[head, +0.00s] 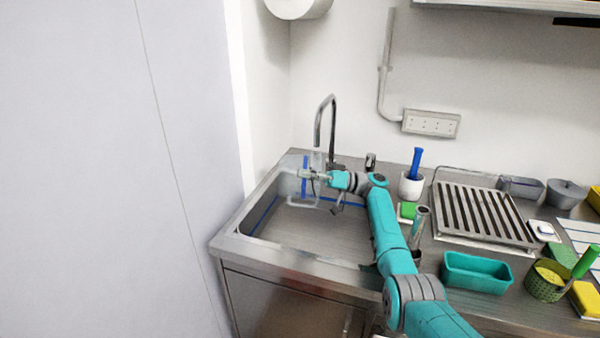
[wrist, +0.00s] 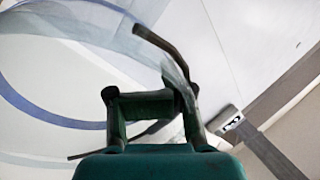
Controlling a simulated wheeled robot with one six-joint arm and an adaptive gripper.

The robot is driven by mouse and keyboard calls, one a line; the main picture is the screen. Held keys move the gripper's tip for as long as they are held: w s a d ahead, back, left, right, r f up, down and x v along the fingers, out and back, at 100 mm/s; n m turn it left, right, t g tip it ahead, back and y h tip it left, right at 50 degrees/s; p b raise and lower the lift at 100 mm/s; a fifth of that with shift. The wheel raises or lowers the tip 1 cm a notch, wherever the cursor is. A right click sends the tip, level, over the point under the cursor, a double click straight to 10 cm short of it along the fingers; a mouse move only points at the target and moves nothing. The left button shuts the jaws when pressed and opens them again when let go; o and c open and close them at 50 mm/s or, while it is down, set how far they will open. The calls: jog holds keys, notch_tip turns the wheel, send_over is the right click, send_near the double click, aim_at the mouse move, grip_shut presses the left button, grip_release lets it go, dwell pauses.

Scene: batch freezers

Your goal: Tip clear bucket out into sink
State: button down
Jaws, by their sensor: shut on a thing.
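The clear bucket (head: 291,187) is at the left back of the sink (head: 300,232), near the tap (head: 332,118). It is see-through and hard to make out; its blue band stands nearly upright in the head view, so it looks tipped on its side. My gripper (head: 315,175) is shut on it from the right. In the wrist view the bucket's pale wall (wrist: 90,45) with its curved blue band fills the left and passes close by my gripper (wrist: 150,105). I cannot tell what the bucket contains or whether it touches the sink.
A tall wall (head: 120,170) stands close on the left. Right of the sink are a white cup with a blue-handled brush (head: 411,184), a slatted rack (head: 485,213), a teal tray (head: 476,272) and a green basket (head: 546,281). The sink's front is clear.

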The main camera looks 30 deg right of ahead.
jog(key=shift+s+d+r+t+y, duration=0.3)
jog(key=shift+s+d+y, duration=0.1)
jog(key=shift+d+y, duration=0.15)
jog(key=shift+s+d+r+t+y, duration=0.15)
jog(key=shift+s+d+t+y, duration=0.2)
jog(key=shift+d+y, duration=0.2)
